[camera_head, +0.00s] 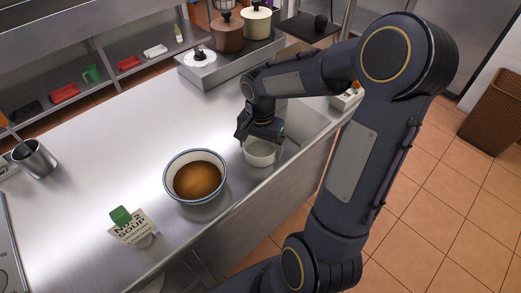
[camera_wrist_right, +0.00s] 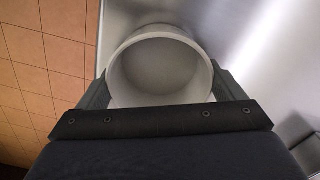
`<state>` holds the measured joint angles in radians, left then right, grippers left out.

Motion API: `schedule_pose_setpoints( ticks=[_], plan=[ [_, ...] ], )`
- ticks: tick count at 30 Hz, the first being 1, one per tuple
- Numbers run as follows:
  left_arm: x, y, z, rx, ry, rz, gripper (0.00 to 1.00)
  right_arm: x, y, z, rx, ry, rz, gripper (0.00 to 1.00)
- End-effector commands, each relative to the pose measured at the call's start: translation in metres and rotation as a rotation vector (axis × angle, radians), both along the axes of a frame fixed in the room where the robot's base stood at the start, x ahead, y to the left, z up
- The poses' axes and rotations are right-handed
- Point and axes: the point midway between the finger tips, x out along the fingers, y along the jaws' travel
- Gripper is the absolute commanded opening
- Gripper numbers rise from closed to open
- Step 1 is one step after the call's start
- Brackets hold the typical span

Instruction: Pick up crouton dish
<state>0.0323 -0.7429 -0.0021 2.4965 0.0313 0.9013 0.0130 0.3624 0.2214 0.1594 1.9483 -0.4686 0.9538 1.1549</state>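A small white round dish (camera_head: 259,153), which I take to be the crouton dish, is at the counter's right edge. In the right wrist view the dish (camera_wrist_right: 160,70) shows its plain, empty-looking inside, with the floor to its left and the counter to its right. My right gripper (camera_head: 262,133) is at the dish from above and partly covers it. Its two fingers stand apart, one on each side of the dish, close against its outer wall. I cannot tell whether they press on it or whether the dish is lifted. My left gripper is not in view.
A blue-rimmed bowl of brown soup (camera_head: 197,178) stands left of the dish. A "No. 2 soup" card (camera_head: 133,229) with a green clip stands nearer. A burner unit with pots (camera_head: 229,35) is behind. The steel counter (camera_head: 110,140) is clear at middle left.

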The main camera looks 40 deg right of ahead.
Motion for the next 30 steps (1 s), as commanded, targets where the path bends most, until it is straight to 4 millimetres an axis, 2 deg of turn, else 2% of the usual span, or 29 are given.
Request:
schedule_pose_setpoints(
  ticks=[1, 6, 7, 17, 20, 24, 26, 30],
  plan=[
    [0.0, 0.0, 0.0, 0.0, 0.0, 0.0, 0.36, 0.0, 0.0, 0.0, 0.0, 0.0, 0.0, 0.82],
    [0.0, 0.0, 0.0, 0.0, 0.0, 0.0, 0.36, 0.0, 0.0, 0.0, 0.0, 0.0, 0.0, 0.59],
    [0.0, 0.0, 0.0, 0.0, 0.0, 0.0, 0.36, 0.0, 0.0, 0.0, 0.0, -0.001, 0.0, 0.58],
    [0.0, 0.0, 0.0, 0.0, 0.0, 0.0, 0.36, 0.001, 0.0, 0.005, -0.001, -0.003, 0.0, 0.57],
    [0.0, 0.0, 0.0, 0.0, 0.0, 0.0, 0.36, 0.001, 0.0, 0.014, -0.001, -0.004, -0.002, 0.57],
    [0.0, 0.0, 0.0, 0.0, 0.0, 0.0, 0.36, 0.0, 0.0, 0.036, -0.001, -0.006, -0.001, 0.57],
    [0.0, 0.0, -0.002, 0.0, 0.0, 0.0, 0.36, -0.01, -0.005, 0.046, -0.003, -0.007, -0.004, 0.57],
    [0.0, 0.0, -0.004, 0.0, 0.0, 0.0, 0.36, -0.037, -0.014, 0.08, -0.003, -0.011, -0.006, 0.57]
  ],
)
